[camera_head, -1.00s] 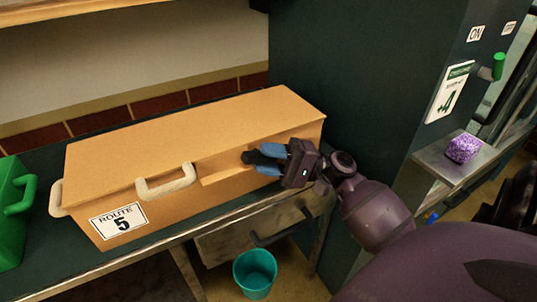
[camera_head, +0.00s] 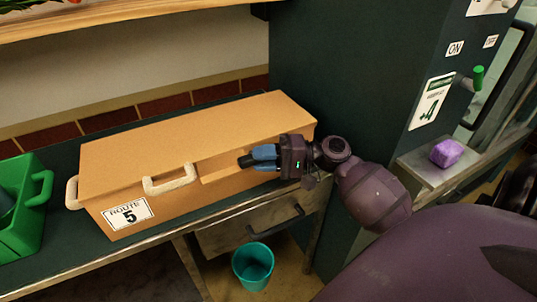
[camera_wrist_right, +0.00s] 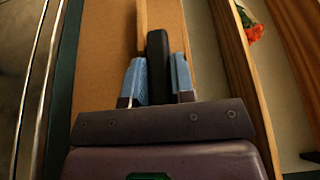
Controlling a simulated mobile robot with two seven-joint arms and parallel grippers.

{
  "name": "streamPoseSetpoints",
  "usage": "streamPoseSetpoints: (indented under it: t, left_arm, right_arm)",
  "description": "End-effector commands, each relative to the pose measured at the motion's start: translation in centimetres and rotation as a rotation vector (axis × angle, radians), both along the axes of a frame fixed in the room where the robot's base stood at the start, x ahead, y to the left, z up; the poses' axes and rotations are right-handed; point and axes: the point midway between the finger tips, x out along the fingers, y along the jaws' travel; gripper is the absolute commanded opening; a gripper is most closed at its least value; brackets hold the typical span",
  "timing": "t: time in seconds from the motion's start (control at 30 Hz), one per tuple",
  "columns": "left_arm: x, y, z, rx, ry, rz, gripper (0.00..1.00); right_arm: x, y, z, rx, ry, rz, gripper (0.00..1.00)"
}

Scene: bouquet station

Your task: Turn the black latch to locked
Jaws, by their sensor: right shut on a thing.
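The black latch (camera_head: 245,161) is on the front of the tan case (camera_head: 200,133), in a recess right of the pale handle. My right gripper (camera_head: 264,157) is shut on it, with blue fingers on either side. In the right wrist view the latch (camera_wrist_right: 159,65) is a dark bar between the two blue fingers (camera_wrist_right: 157,82). Most of the latch's base is hidden by the fingers. The case lid looks closed. My left gripper is not in view.
A green crate (camera_head: 42,190) stands left of the case. A drawer handle (camera_head: 275,228) and a teal bucket (camera_head: 253,262) are below the counter. A dark cabinet (camera_head: 340,75) rises on the right, with a purple block (camera_head: 446,153) on a ledge beside it.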

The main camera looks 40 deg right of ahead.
Motion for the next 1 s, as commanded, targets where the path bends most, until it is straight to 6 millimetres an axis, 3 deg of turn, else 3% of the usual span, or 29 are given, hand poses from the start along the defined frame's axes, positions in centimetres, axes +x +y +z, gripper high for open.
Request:
streamPoseSetpoints:
  t: [0.37, 0.4, 0.47, 0.77, 1.0]
  left_arm:
    - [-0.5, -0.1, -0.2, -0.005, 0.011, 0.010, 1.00]
    - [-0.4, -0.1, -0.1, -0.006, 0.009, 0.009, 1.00]
    - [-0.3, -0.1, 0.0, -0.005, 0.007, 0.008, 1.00]
    - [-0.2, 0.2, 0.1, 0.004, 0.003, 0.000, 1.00]
    - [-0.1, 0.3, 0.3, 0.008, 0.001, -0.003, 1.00]
  right_arm:
    - [0.0, 0.0, 0.0, -0.025, 0.004, -0.001, 0.00]
    - [0.0, 0.0, 0.0, -0.025, 0.004, -0.001, 0.25]
    - [0.0, 0.0, 0.0, -0.025, 0.004, -0.001, 0.34]
    - [-0.1, -0.1, 0.0, -0.024, 0.005, -0.001, 0.34]
    - [-1.6, -2.3, 0.0, -0.025, 0.006, -0.003, 0.34]
